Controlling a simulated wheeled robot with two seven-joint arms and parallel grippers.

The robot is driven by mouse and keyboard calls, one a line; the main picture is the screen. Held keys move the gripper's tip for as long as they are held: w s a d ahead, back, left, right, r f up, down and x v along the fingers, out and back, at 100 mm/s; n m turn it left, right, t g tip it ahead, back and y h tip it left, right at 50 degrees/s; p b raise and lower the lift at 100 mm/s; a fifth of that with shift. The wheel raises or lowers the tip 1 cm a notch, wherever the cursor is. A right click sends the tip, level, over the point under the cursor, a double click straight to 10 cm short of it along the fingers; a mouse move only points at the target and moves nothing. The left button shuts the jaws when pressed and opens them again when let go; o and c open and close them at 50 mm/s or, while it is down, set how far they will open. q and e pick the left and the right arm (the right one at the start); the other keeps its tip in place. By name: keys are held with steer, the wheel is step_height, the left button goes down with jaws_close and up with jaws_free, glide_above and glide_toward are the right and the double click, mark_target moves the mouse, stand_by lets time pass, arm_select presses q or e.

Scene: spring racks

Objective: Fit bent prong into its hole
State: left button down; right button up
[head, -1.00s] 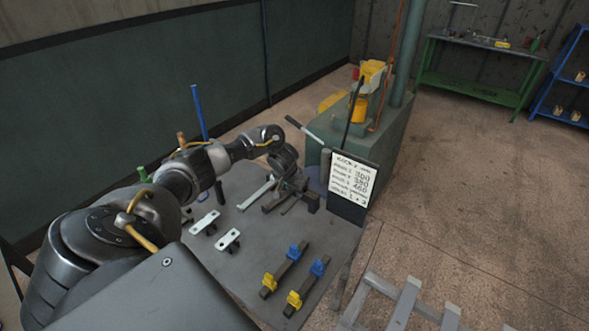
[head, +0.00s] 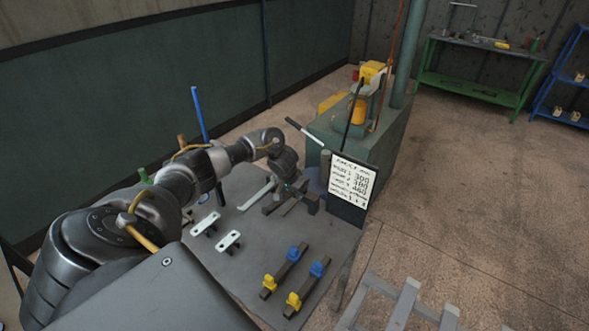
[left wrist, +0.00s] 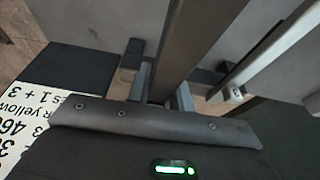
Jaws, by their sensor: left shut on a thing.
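My left gripper (head: 289,187) is at the far end of the grey table (head: 255,260), low among dark bars. In the left wrist view its fingers (left wrist: 166,92) are shut on a grey bar (left wrist: 200,35), which runs up and out of the picture. I cannot tell whether this bar is the bent prong; its far end is out of view. A dark block (head: 312,203) sits close on the right. The prong's hole is not clearly visible.
Two white plates with holes (head: 205,223) (head: 229,240) stand on the table's left. A sign board (head: 349,188) stands close right of the gripper, before a green machine (head: 385,150).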

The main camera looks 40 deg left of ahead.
mark_target(294, 202)
arm_select(q)
steer(key=shift+r+p, duration=0.1)
steer(key=shift+p, duration=0.4)
steer(key=shift+f+b, duration=1.35)
steer(key=shift+f, duration=1.15)
stand_by(0.8)
steer(key=c, duration=1.2)
jaws_free()
steer(key=shift+o, duration=0.2)
steer(key=shift+s+f, duration=0.1)
steer(key=v, duration=1.1)
